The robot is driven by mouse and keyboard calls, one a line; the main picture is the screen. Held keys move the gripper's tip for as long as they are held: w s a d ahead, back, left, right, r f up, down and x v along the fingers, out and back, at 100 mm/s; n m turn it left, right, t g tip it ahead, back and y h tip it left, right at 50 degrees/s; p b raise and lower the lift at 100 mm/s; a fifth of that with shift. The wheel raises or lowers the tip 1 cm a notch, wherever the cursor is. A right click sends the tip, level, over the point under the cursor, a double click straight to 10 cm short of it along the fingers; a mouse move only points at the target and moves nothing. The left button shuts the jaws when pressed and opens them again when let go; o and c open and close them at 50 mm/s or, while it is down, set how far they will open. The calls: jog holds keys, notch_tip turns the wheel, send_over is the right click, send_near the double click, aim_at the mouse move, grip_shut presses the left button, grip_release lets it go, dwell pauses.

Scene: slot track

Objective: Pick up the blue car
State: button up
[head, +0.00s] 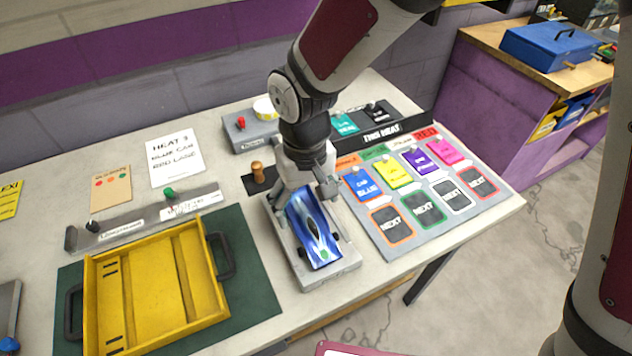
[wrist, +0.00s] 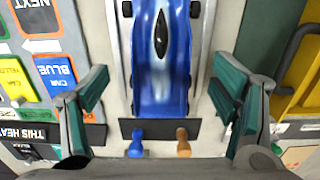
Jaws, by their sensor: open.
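The blue car (head: 315,228) has white streaks and dark wheels. It sits on a light grey stand (head: 340,273) on the table, in the middle of the head view. In the wrist view the blue car (wrist: 162,60) lies lengthwise between my fingers, with its front or rear end cut off by the top edge. My gripper (head: 305,190) is above the car's far end in the head view. In the wrist view my gripper (wrist: 160,92) is open, one finger on each side of the car, with gaps between fingers and car.
A yellow tray (head: 215,275) with black handles lies on a green mat (head: 250,290) to the left. A blue peg (wrist: 137,145) and an orange peg (wrist: 183,143) stand close past the car's end.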

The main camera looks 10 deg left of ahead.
aim_at(307, 214)
notch_tip(307, 214, down, 4)
jog(key=shift+f, duration=0.25)
jog(key=shift+a, duration=0.1)
jog(key=c, duration=1.4)
jog(key=shift+o, duration=0.2)
jog(key=shift+r, duration=0.1)
